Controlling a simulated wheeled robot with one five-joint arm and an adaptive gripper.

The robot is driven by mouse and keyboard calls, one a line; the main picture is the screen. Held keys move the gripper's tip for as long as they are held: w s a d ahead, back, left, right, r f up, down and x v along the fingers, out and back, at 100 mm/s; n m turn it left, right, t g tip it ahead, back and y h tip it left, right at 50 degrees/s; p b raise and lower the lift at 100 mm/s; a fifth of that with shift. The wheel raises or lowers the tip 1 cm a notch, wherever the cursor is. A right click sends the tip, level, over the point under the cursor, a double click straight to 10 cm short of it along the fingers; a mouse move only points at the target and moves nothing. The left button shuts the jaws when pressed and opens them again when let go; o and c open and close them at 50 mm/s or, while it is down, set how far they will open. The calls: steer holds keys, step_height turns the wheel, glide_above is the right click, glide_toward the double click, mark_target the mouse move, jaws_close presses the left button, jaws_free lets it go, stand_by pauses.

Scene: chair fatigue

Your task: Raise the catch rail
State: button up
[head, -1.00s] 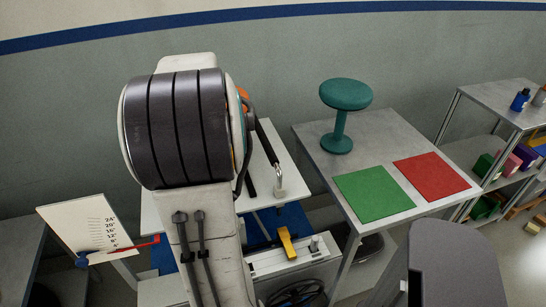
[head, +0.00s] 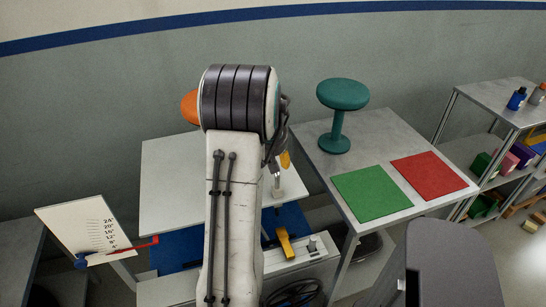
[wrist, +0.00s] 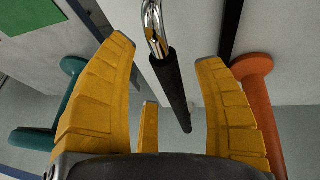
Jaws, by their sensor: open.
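A bar with a bent chrome end and a black sleeve (wrist: 172,88), which looks like the catch rail, shows in the wrist view. It runs between the yellow fingers of my gripper (wrist: 166,53), which are open on either side of it and show a gap to it. In the head view a chrome end (head: 277,188) stands at the right of the white table; my arm hides most of the bar. A yellow part of my gripper (head: 285,159) shows just above that end.
A teal stool (head: 342,95) stands on the grey table (head: 385,140) with green (head: 372,194) and red (head: 428,175) mats. A yellow lever (head: 285,243) and a scale board with red pointer (head: 90,232) are nearby.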

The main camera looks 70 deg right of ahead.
steer(key=shift+w+d+f, duration=0.1)
steer(key=shift+d+f, duration=0.2)
steer(key=shift+f, duration=0.35)
